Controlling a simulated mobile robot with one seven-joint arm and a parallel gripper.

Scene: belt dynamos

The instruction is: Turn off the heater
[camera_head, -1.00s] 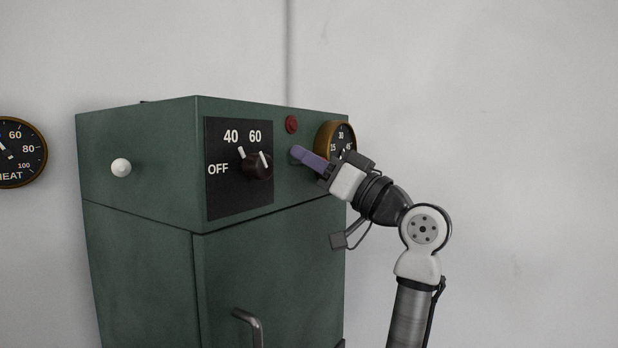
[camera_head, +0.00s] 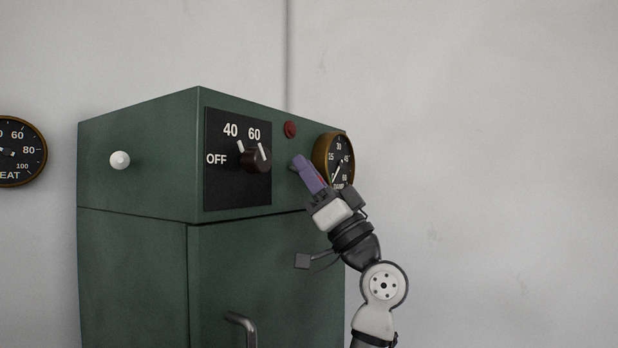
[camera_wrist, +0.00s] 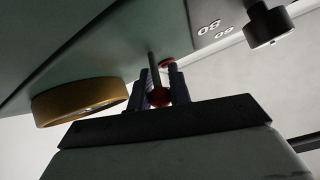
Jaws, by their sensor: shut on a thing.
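The heater is a green cabinet (camera_head: 130,255) in front of a pale wall. A dark knob (camera_head: 256,158) sits on its black panel, marked OFF, 40 and 60, with its white pointer towards 60. A small lever switch (camera_head: 296,163) sticks out right of the panel. In the wrist view, its grey stem (camera_wrist: 154,66) and red ball end (camera_wrist: 158,97) lie between my two purple fingers. My gripper (camera_head: 309,172) is shut on this lever, reaching up and left from below it. My fingers hide most of the lever in the head view.
A red lamp (camera_head: 290,130) sits above the lever. A brass-rimmed gauge (camera_head: 334,158) is close right of my fingers. A white knob (camera_head: 120,160) and a HEAT gauge (camera_head: 18,150) are at left. A door handle (camera_head: 241,326) protrudes below.

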